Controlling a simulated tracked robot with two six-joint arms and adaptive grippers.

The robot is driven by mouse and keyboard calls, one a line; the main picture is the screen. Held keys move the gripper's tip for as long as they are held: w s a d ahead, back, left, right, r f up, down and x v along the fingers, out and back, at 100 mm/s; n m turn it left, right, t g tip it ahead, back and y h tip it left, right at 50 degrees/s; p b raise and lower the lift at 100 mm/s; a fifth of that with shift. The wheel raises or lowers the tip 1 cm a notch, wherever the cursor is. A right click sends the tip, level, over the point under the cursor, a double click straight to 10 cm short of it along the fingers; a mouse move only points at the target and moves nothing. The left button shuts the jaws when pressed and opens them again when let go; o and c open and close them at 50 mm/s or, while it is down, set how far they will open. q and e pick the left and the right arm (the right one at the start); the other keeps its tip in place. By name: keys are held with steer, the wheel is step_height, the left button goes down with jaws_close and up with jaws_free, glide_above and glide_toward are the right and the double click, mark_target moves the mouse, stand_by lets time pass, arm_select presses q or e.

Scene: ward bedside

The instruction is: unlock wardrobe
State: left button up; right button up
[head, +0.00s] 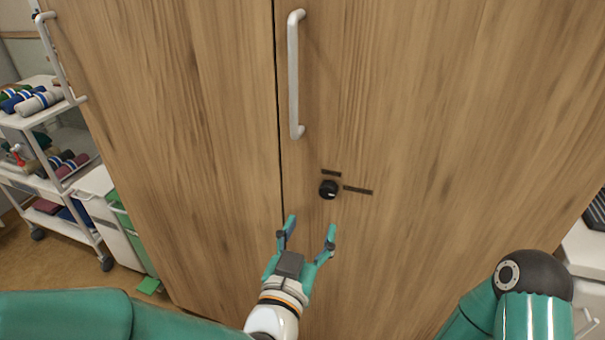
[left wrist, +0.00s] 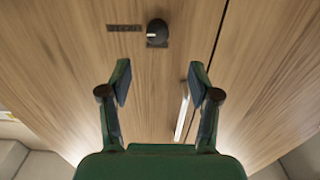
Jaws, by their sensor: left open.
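The wooden wardrobe (head: 420,110) fills most of the head view. Its black round lock knob (head: 328,189) sits on the right door, below the silver handle (head: 294,75). Dark marks lie above the knob and to its right. My left gripper (head: 310,226) is open and empty, below and slightly left of the knob, apart from it. In the left wrist view the knob (left wrist: 157,33) shows beyond the open fingertips (left wrist: 158,75), with a light pointer mark on it. My right arm shows at the lower right of the head view; its gripper is out of frame.
A white trolley (head: 45,125) with rolled textiles stands left of the wardrobe. A white cabinet (head: 585,245) stands at the right edge. The door seam (head: 279,130) runs left of the knob. The door face around the knob is clear.

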mark_target(326, 193)
arm_select(q)
steer(key=p+x, duration=0.4)
steer(key=x, duration=0.7)
steer(key=shift+w+d, duration=0.25)
arm_select(e)
step_height(326, 193, up, 5)
steer(key=shift+r, duration=0.1)
